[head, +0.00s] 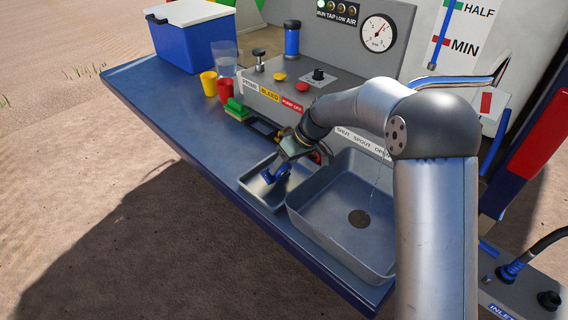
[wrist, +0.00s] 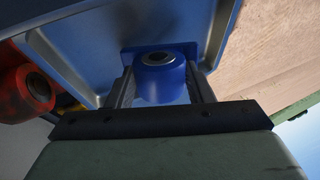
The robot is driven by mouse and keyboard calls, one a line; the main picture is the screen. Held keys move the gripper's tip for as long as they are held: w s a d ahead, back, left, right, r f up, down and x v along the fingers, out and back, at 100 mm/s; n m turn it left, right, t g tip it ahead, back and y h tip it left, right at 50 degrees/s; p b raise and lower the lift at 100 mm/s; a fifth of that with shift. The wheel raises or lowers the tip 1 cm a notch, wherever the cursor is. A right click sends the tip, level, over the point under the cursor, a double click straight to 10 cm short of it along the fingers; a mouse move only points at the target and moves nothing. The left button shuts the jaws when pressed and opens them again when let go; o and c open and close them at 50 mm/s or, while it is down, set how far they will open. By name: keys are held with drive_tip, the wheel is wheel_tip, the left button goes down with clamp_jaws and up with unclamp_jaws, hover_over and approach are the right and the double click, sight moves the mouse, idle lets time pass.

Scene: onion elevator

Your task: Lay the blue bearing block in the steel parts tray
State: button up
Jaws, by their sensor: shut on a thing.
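The blue bearing block (wrist: 160,78) is between the two fingers of my gripper (wrist: 160,88) in the wrist view. It has a round boss with a dark-centred metal ring and a flat flange. My gripper is shut on it. The steel parts tray (wrist: 85,50) lies behind the block in the wrist view. In the head view, my gripper (head: 283,165) points down over the steel parts tray (head: 247,184), with the blue block (head: 275,176) within its outline. I cannot tell whether the block touches the tray floor.
A sink basin (head: 340,235) stands right of the tray. A blue-and-white cooler (head: 190,38) is at the back left. The counter's left stretch (head: 165,100) is clear.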

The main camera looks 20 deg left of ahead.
drive_tip(key=o, duration=1.3)
drive_tip(key=shift+r+p, duration=0.25)
drive_tip(key=shift+p, duration=0.15)
drive_tip(key=shift+p+v, duration=0.8)
drive_tip(key=shift+v, duration=1.8)
drive_tip(key=shift+d, duration=0.1)
